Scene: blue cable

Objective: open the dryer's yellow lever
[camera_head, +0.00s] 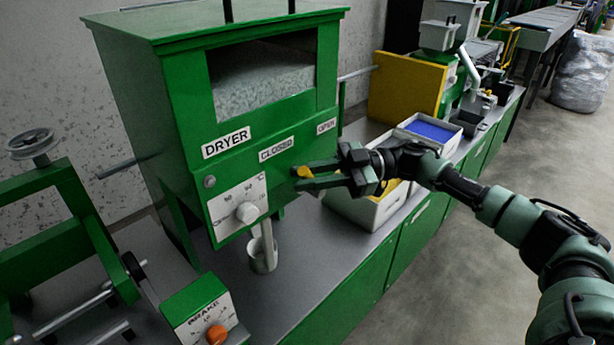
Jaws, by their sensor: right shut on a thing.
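The green dryer (180,110) stands on the grey bench at the left, with DRYER, CLOSED and OPEN labels on its front. The yellow lever (305,171) shows as a small yellow end below and between the CLOSED label (276,149) and the OPEN label (326,126). My right gripper (304,174) reaches in from the right and is shut on the yellow lever. Its fingers hide most of the lever, so its exact angle is hard to tell. My left gripper is out of view.
A white dial panel (238,207) is on the dryer's lower front, with a metal cup (262,255) below it. A brake box (206,311) with an orange knob stands in front. White bins (430,133) stand behind my right gripper.

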